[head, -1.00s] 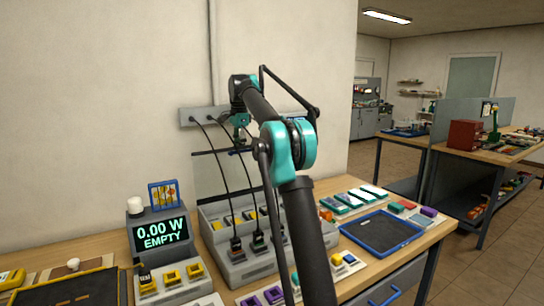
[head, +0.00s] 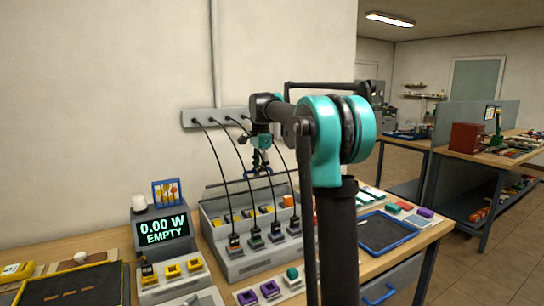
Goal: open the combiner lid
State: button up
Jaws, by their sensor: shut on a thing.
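The combiner (head: 236,264) is a grey box on the bench with several black cables plugged into its front step. Its compartment is uncovered, with yellow pieces and an orange piece showing inside. The lid (head: 225,185) shows as a narrow panel with a dark top edge, above the box's back edge. It appears to lean back past upright. My gripper (head: 260,164) is at the middle of that edge, shut on the blue lid handle (head: 258,173). The fingers are small, and cables partly cross this area.
A display reading "0.00 W EMPTY" (head: 163,231) stands left of the combiner. A blue-rimmed tray (head: 386,233) lies to the right. The socket strip (head: 215,118) is on the wall behind. My arm hides part of the bench right of the combiner.

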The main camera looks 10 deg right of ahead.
jog(key=s+d+f, duration=0.2)
jog(key=s+f, duration=0.2)
jog(key=f, duration=0.3)
jog(key=s+r, duration=0.2)
jog(key=r, duration=0.6)
jog(key=s+r+t, duration=0.1)
jog(key=s+r, duration=0.2)
jog(key=r, duration=0.5)
jog(key=shift+s+d, duration=0.2)
jog(key=shift+d, duration=0.05)
jog(key=shift+d+t, duration=0.1)
jog(key=shift+t, duration=0.2)
